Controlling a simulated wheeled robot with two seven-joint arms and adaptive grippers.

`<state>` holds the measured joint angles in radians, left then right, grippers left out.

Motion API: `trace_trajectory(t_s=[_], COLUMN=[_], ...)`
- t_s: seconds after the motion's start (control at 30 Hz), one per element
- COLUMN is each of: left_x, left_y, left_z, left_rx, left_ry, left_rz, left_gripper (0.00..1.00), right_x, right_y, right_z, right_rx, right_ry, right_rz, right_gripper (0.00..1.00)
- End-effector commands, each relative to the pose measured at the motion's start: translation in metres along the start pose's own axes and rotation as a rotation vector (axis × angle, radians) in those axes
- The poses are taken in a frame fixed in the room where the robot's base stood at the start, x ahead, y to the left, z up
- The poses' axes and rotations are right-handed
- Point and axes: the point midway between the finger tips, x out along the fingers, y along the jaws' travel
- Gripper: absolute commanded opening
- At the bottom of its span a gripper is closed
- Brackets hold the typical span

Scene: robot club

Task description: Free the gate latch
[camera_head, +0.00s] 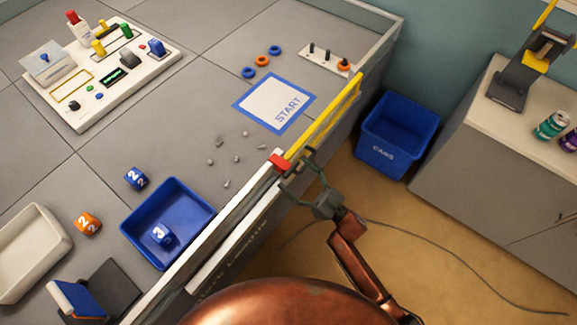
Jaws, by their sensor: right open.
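A small red latch (279,162) sits on top of the white border wall (226,220), where the wall meets the yellow gate (325,115). The yellow gate runs along the table edge, up and to the right from the latch. My right gripper (296,173) is open just right of the red latch, on the outer side of the wall. Its fingers are close to the latch; I cannot tell whether they touch it. Nothing shows between the fingers. My left gripper is not in view.
A blue CANS bin (377,151) and a grey cabinet (455,165) stand outside. A cable crosses the floor.

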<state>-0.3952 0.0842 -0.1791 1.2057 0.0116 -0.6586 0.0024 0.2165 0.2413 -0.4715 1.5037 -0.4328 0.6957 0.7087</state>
Motion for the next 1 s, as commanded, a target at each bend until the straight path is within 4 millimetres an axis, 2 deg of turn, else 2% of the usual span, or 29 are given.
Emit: trace_trajectory(t_s=[0.1,0.23,0.57,1.0], left_x=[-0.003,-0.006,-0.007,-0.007], left_y=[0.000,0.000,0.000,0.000], left_z=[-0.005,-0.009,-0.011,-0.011], left_rx=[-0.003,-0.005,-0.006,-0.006], left_ry=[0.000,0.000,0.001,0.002], left_rz=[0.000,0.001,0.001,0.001], left_gripper=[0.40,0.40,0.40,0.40], right_x=[0.016,0.027,0.030,0.030], right_y=[0.000,0.000,0.000,0.000], right_z=[0.002,0.002,0.001,0.001], right_rx=[0.001,0.001,0.001,0.001], right_ry=[0.000,-0.001,-0.002,-0.002], right_rz=[0.000,0.001,0.001,0.002], right_gripper=[0.79,0.79,0.79,0.49])
